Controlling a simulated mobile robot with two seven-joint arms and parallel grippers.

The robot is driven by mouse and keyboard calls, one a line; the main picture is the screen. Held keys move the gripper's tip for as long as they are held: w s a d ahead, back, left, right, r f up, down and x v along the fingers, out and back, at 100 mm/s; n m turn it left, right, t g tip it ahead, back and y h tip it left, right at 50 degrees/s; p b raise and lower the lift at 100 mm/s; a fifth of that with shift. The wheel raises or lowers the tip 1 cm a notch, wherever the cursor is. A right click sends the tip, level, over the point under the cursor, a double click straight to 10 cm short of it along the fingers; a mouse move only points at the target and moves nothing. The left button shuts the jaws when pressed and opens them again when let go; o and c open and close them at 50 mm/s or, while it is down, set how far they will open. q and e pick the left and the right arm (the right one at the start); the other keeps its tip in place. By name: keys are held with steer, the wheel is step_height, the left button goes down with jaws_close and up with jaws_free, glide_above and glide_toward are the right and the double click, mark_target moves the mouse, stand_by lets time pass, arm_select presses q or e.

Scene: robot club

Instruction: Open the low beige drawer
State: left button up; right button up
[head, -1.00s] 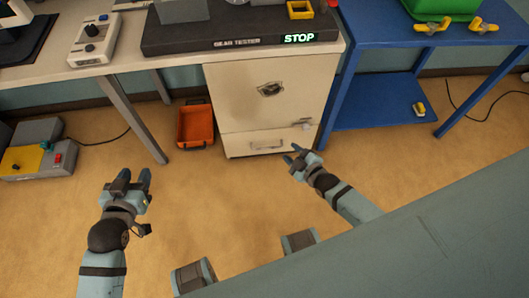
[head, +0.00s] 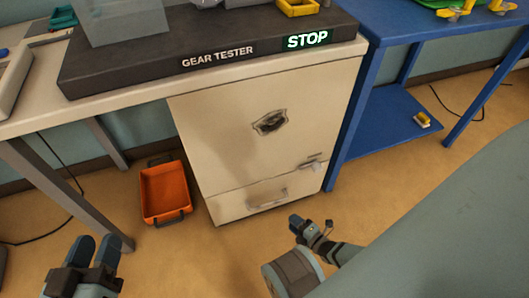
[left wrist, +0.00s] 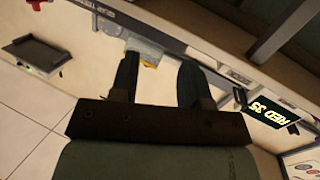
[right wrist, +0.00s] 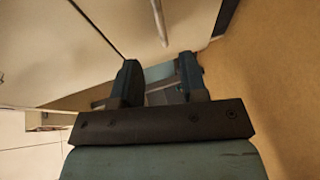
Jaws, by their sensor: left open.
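The low beige drawer (head: 232,206) is the bottom front of the beige cabinet under the bench, and it looks closed. Its pale bar handle (head: 266,201) is on the front. My right gripper (head: 298,223) is just in front of the drawer's lower right, apart from the handle. In the right wrist view its fingers (right wrist: 160,82) are spread with nothing held, and a beige front with a dark seam shows beyond. My left gripper (head: 92,250) is open and empty at the lower left, well away from the drawer; its fingers show in the left wrist view (left wrist: 158,80).
The cabinet's upper door (head: 215,130) has a dark badge and a small handle (head: 312,164). An orange bin (head: 166,190) sits on the floor left of the cabinet. A blue table (head: 358,110) stands right. The gear tester (head: 150,68) is on the bench.

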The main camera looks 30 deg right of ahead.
mark_target(270, 203)
steer(key=b+x, duration=0.5)
steer(key=x, duration=0.8)
steer(key=shift+w+a+r, duration=0.1)
steer(key=shift+a, duration=0.05)
arm_select(q)
steer(key=m, duration=0.1)
steer(key=w+a+m+t, duration=0.1)
steer(key=w+m+t+h, duration=0.1)
steer(key=shift+w+a+r+m, duration=0.25)
steer(key=shift+a+r+m, duration=0.1)
steer(key=shift+m, duration=0.05)
arm_select(e)
jaws_close()
